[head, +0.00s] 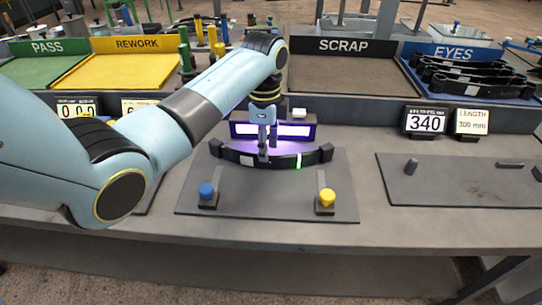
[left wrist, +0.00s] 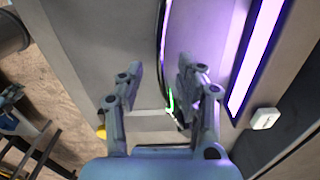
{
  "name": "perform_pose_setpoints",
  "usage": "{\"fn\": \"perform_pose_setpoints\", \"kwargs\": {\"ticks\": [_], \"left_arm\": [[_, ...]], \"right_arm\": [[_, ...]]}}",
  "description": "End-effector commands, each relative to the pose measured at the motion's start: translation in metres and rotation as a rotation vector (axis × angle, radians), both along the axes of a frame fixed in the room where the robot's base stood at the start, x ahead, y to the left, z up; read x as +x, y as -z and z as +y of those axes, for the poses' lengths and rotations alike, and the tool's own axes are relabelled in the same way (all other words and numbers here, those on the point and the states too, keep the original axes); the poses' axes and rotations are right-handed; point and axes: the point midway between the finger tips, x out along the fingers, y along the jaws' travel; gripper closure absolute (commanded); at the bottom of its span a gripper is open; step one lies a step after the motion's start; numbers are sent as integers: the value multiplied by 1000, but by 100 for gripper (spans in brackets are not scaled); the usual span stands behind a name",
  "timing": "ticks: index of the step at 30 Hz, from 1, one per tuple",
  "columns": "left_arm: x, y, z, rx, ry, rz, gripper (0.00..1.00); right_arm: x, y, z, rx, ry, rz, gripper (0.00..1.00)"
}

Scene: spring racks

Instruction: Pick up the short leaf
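A dark, slightly curved leaf (head: 282,162) with a pale label and a bright green line lies across the grey plate (head: 240,205) in the middle of the bench, in the head view. My left gripper (head: 263,155) points down over the middle of this leaf. In the left wrist view its two fingers (left wrist: 160,78) are apart, and the leaf (left wrist: 163,50) shows as a thin dark strip in the gap between them. I cannot tell whether a finger touches it. My right gripper is in neither view.
A lit purple-white light bar (head: 285,131) stands just behind the leaf. A blue knob (head: 206,190) and a yellow knob (head: 327,196) are in front. Several dark leaves (head: 480,78) lie in the EYES tray. The SCRAP tray (head: 340,77) looks empty. Displays (head: 426,121) stand at right.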

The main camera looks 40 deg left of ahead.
Motion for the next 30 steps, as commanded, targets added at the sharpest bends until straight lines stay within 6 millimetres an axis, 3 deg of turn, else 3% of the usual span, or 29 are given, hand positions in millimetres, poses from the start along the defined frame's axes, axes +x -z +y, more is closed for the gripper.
{"fn": "perform_pose_setpoints", "kwargs": {"ticks": [9,17,25,30], "left_arm": [[2,45,2,0,-1,1,63],[2,48,2,1,-1,0,63],[1,48,2,1,-1,0,97],[1,48,2,1,-1,0,100]], "right_arm": [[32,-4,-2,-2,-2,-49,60],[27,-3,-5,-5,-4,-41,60],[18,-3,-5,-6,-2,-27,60],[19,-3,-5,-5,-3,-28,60]]}}
